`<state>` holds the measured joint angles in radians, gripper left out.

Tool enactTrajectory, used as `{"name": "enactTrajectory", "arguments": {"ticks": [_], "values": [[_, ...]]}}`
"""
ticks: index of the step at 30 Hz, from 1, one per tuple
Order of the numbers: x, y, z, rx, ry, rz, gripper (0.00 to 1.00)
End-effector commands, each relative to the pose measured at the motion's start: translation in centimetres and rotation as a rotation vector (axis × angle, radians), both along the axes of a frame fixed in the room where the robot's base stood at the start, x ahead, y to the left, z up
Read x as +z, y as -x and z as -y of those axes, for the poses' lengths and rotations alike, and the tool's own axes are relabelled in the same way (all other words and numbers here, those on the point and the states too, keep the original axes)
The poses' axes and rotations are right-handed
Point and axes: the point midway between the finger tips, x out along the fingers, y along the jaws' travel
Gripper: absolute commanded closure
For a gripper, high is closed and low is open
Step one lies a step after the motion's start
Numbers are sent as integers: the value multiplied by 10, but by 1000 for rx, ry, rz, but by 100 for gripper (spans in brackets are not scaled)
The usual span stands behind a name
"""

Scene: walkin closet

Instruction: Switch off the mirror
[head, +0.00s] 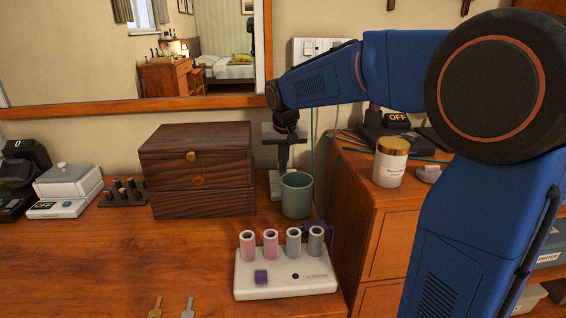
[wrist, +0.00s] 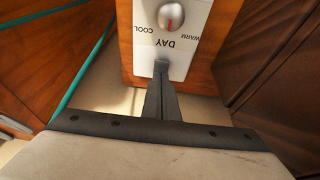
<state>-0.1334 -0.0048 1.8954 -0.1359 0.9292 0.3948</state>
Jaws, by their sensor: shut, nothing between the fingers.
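A wood-framed mirror (head: 75,50) hangs on the wall at the upper left of the head view and reflects a bedroom. In the wrist view a white control plate (wrist: 185,55), printed DAY, COOL and WARM, sits on a wooden piece. It bears a round silver knob (wrist: 171,15) with a red mark. My gripper (head: 283,166) points down between the dark wooden box and the green mug. Its closed fingers (wrist: 161,68) are empty and overlap the plate's lower edge in the wrist view. I cannot tell whether they touch it. The plate's link to the mirror is not clear.
The dark wooden box (head: 197,172) stands left of my gripper, and the green mug (head: 297,195) stands in front. A white curler holder (head: 285,276) is nearer. A jar (head: 390,162) stands on the drawer unit at right. The tabletop's left front is mostly clear.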

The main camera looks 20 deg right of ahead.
Motion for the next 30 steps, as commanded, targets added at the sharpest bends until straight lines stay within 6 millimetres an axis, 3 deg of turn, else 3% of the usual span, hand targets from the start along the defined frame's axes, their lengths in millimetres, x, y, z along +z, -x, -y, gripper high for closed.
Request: {"name": "enactTrajectory", "arguments": {"ticks": [12, 23, 30], "values": [[-3, 16, -3, -1, 0, -10, 100], [-2, 17, -3, -1, 0, -8, 100], [22, 15, 1, -1, 0, -3, 100]]}}
